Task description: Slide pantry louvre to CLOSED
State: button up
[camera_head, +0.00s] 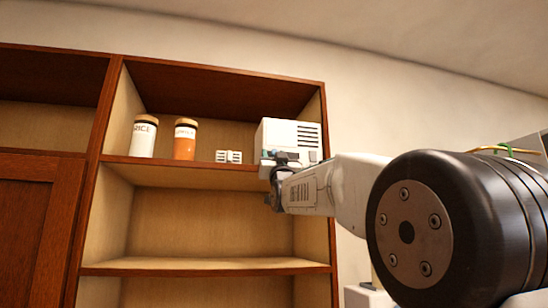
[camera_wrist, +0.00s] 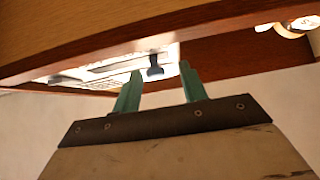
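The white louvre unit (camera_head: 283,133) with dark slots (camera_head: 307,134) stands at the right end of the upper shelf. In the wrist view its pale face (camera_wrist: 108,66) shows just beyond the fingers, very bright and partly cut off by the wood edge. A small dark tab (camera_wrist: 155,71) stands out from it. My gripper (camera_wrist: 161,70) has two green fingers, apart, with the tab between their tips in the picture. I cannot tell whether they touch it. In the head view my gripper (camera_head: 284,160) is at the unit's lower front and hides part of it. Any position marking is unreadable.
A white jar (camera_head: 143,138) and an orange jar (camera_head: 185,141) stand to the left on the same shelf (camera_head: 190,166). A small white slotted item (camera_head: 229,157) sits between them and the unit. The shelf below (camera_head: 205,266) is empty. A cabinet door (camera_head: 32,215) is at left.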

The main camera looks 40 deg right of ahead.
jog(key=v, duration=0.8)
jog(key=shift+w, duration=0.1)
dwell(0.3)
jog(key=w+d+f+g+y, duration=0.2)
jog(key=w+f+g, duration=0.2)
jog(key=f, duration=0.6)
jog(key=s+a+f+g+y, duration=0.2)
jog(key=f+g, duration=0.1)
jog(key=f, duration=0.5)
jog(key=s+a+f+n+g+y, duration=0.1)
jog(key=a+f+g, duration=0.2)
jog(key=f, duration=0.4)
jog(key=s+a+f+g+y, duration=0.2)
jog(key=f+g, duration=0.1)
jog(key=f, duration=0.5)
jog(key=s+a+f+n+g+y, duration=0.1)
jog(key=s+a+f+g, duration=0.2)
jog(key=s, duration=0.6)
jog(key=s+a+f+n+g+y, duration=0.1)
jog(key=s+a+f+g+y, duration=0.1)
jog(key=s+a+f, duration=0.6)
jog(key=s+a+f+n+g+y, duration=0.1)
jog(key=s+a+f+n+g, duration=0.1)
jog(key=s+a+f+g, duration=0.3)
jog(key=s+a+f, duration=0.1)
jog(key=s+f, duration=0.3)
jog(key=s, duration=0.1)
jog(key=shift+s, duration=0.2)
